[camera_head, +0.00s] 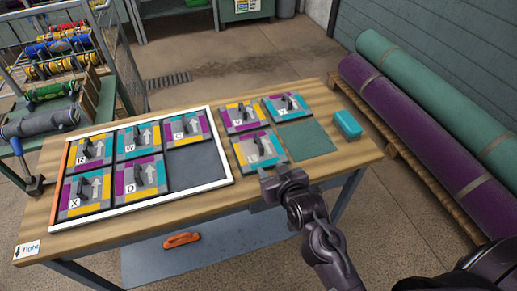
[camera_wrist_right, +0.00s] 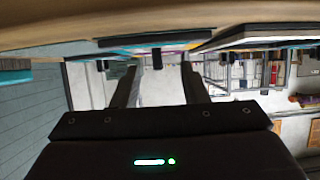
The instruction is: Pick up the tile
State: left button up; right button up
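Several square tiles with purple, yellow, teal and grey patches, each with a dark knob handle and an arrow, lie on the wooden table. Tiles marked R (camera_head: 88,151), W (camera_head: 138,140), C (camera_head: 186,128), X (camera_head: 86,190) and D (camera_head: 139,179) sit in a white-framed tray (camera_head: 185,206). Three more tiles lie right of it; the nearest (camera_head: 259,150) is close to my right gripper (camera_head: 269,188). That gripper is at the table's front edge, open and empty. In the right wrist view its fingers (camera_wrist_right: 160,88) are apart, with a dark knob (camera_wrist_right: 157,59) beyond them. My left gripper is not in view.
The tray's front right slot (camera_head: 196,168) is empty. A bare green mat (camera_head: 305,139) and a teal block (camera_head: 348,124) are at the table's right. Rolled rugs (camera_head: 420,130) lie on a pallet at right; a cart (camera_head: 50,125) stands at left.

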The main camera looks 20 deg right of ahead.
aim_at(261, 146)
jog(key=shift+w+r+t, duration=0.25)
jog(key=shift+w+t, duration=0.2)
jog(key=shift+w, duration=0.15)
jog(key=shift+w+r+t, duration=0.2)
jog(key=shift+w+t, duration=0.25)
jog(key=shift+w, duration=0.45)
jog(key=p+x, duration=0.1)
jog(key=x, duration=0.6)
jog(key=shift+w+d+r, duration=0.1)
jog(key=shift+d+r, duration=0.05)
jog(key=shift+d, duration=0.05)
grip_shut()
